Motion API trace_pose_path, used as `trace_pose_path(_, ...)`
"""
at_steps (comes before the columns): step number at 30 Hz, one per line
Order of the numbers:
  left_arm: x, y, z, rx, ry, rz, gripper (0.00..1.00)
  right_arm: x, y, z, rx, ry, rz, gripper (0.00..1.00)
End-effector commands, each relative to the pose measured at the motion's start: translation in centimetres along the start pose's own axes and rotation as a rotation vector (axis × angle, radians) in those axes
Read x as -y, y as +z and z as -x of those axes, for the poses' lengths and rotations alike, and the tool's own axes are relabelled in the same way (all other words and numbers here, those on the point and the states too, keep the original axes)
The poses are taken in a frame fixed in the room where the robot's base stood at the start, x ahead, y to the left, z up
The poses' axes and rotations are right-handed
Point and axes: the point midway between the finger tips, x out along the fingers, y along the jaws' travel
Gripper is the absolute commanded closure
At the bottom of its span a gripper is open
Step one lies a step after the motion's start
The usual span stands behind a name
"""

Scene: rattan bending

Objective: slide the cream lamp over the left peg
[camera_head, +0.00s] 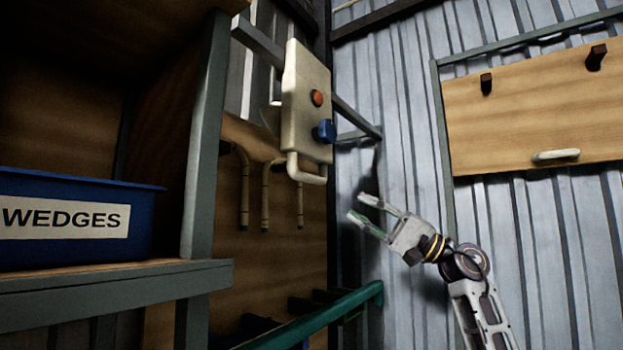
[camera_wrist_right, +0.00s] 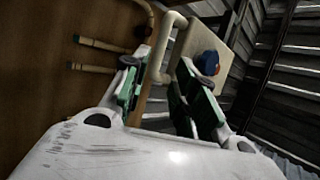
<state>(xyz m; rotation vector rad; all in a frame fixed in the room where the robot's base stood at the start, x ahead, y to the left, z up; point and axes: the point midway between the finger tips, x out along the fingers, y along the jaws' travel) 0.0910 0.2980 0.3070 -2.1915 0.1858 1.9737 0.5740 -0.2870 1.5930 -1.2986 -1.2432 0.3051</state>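My right gripper (camera_head: 357,206) is open and empty, pointing left, below and right of a cream box (camera_head: 306,100). In the right wrist view, the box's bent cream handle (camera_wrist_right: 167,45) shows beyond the open fingers (camera_wrist_right: 162,72). My left gripper is out of view.
A blue WEDGES bin (camera_head: 140,225) stands on a shelf. A green rail (camera_head: 320,318) crosses below. A right peg (camera_head: 596,57) is also empty.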

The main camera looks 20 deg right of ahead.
Motion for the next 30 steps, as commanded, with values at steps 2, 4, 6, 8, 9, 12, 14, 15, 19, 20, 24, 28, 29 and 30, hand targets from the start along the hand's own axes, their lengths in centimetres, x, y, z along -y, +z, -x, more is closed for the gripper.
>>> trace_pose_path(2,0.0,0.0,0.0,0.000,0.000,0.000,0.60,0.0,0.0,0.0,0.000,0.000,0.000,0.72)
trace_pose_path(4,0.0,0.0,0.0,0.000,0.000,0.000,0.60,0.0,0.0,0.0,0.000,-0.001,-0.001,0.72)
trace_pose_path(6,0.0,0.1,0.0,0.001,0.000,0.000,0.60,0.0,0.0,0.0,0.000,-0.001,-0.001,0.72)
trace_pose_path(8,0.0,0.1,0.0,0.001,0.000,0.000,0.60,0.0,0.0,0.0,0.000,-0.001,-0.002,0.72)
trace_pose_path(9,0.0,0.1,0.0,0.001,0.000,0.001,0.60,0.0,0.0,-0.1,0.000,-0.001,-0.002,0.72)
trace_pose_path(12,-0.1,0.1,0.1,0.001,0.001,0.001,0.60,0.0,0.0,-0.4,0.000,-0.002,-0.003,0.72)
trace_pose_path(14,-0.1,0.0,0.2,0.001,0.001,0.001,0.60,0.1,0.0,-0.7,0.001,-0.002,-0.003,0.72)
trace_pose_path(15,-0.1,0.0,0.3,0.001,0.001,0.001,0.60,0.1,0.0,-0.9,0.001,-0.002,-0.004,0.72)
trace_pose_path(19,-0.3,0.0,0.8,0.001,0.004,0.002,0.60,0.2,0.0,-2.1,0.001,-0.003,-0.003,0.72)
trace_pose_path(20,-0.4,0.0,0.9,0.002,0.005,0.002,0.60,0.2,0.0,-2.4,0.001,-0.004,-0.003,0.72)
trace_pose_path(24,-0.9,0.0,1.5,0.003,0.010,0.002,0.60,0.2,0.0,-4.2,0.001,-0.003,-0.005,0.72)
trace_pose_path(28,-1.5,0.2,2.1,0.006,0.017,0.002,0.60,0.2,0.0,-5.9,0.001,-0.002,-0.004,0.72)
trace_pose_path(29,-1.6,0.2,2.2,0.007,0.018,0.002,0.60,0.2,0.0,-6.3,0.001,-0.002,-0.005,0.72)
trace_pose_path(30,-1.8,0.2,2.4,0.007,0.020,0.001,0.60,0.2,0.0,-6.9,0.001,-0.003,-0.005,0.72)
